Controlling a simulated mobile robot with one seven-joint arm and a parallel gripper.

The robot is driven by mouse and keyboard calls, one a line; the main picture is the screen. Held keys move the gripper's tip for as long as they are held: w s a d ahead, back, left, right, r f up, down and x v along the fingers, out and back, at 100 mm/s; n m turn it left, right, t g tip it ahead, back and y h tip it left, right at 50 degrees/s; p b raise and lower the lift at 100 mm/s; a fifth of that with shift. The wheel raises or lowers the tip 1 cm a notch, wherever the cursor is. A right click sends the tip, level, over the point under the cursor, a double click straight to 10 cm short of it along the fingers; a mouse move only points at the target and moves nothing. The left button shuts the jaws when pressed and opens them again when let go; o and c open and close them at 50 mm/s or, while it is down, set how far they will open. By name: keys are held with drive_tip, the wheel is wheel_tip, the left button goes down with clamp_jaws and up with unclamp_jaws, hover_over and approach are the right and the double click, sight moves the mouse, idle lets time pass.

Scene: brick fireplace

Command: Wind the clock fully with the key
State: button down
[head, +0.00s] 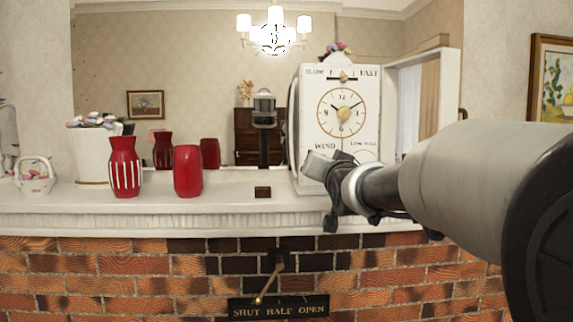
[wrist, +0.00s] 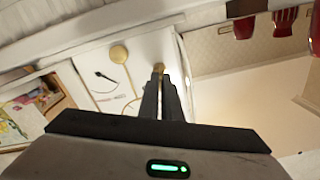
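The white clock (head: 347,90) stands upright on the mantel. In the wrist view the two dark fingers are close together on a small brass piece, apparently the key (wrist: 158,67), against the clock front (wrist: 150,47). How deep it sits is hidden. A black gauge needle (wrist: 105,77) and a brass disc (wrist: 118,54) show beside it.
Red vases (head: 187,172), a white planter (head: 94,156), a small basket (head: 34,178) and a small dark block (head: 262,192) stand left on the mantel (head: 228,207). A mirror is behind. A lever (head: 269,282) and plaque (head: 279,308) are on the brick below.

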drive_tip(key=m+b, duration=0.1)
drive_tip(key=m, duration=0.2)
drive_tip(key=shift+f, duration=0.1)
drive_tip(key=shift+m+b, duration=0.3)
drive_tip(key=shift+m, duration=0.5)
drive_tip(key=shift+m+b, duration=0.6)
drive_tip(key=shift+m, duration=0.2)
drive_tip(key=shift+m+b, duration=0.55)
drive_tip(key=shift+m, duration=0.55)
drive_tip(key=shift+r+m, duration=0.25)
drive_tip(key=shift+m, duration=0.15)
